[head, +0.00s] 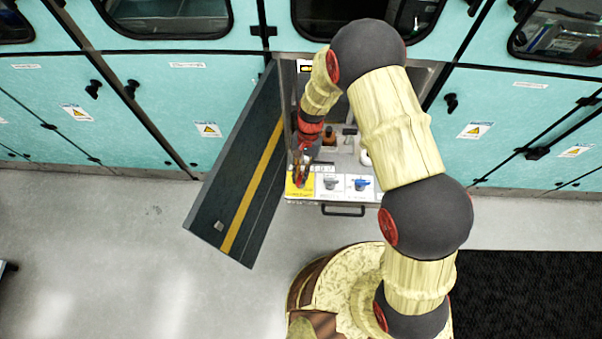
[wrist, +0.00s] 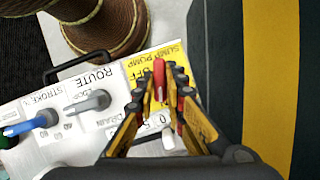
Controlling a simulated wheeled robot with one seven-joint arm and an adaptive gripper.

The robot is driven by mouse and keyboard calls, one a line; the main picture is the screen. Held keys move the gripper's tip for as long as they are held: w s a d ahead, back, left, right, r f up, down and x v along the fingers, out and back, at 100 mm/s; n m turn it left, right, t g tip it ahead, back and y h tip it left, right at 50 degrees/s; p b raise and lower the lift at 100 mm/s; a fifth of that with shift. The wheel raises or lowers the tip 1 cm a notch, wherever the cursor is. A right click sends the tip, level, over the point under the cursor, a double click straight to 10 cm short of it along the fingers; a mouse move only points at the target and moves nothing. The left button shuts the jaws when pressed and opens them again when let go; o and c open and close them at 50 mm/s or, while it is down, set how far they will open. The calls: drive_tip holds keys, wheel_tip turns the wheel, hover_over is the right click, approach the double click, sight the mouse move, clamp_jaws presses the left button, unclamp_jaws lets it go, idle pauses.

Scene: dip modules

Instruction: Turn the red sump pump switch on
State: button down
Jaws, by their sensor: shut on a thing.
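The red sump pump switch (wrist: 159,72) has a narrow red handle on a yellow plate (wrist: 138,68) lettered SUMP PUMP and OFF. In the head view the yellow plate (head: 293,190) is at the front left of the drawer panel, partly covered by my gripper. My gripper (head: 300,178) reaches down onto it. In the wrist view my gripper (wrist: 160,84) has its fingers on both sides of the red handle and is shut on it. The fingers hide the handle's base and part of the lettering.
Beside it are a grey ROUTE knob (wrist: 97,101) and a blue STROKE knob (wrist: 42,119). A dark open door (head: 240,165) with a yellow stripe stands close on the left. Bottles and small items crowd the space behind the panel. A drawer handle (head: 343,211) sticks out in front.

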drive_tip(key=shift+a+n+h, duration=0.1)
drive_tip(key=shift+n+h, duration=0.5)
drive_tip(key=shift+n, duration=0.9)
drive_tip(key=c, duration=1.8)
unclamp_jaws()
drive_tip(key=shift+c, duration=0.2)
drive_tip(key=v, duration=1.2)
drive_tip(key=shift+w, duration=0.2)
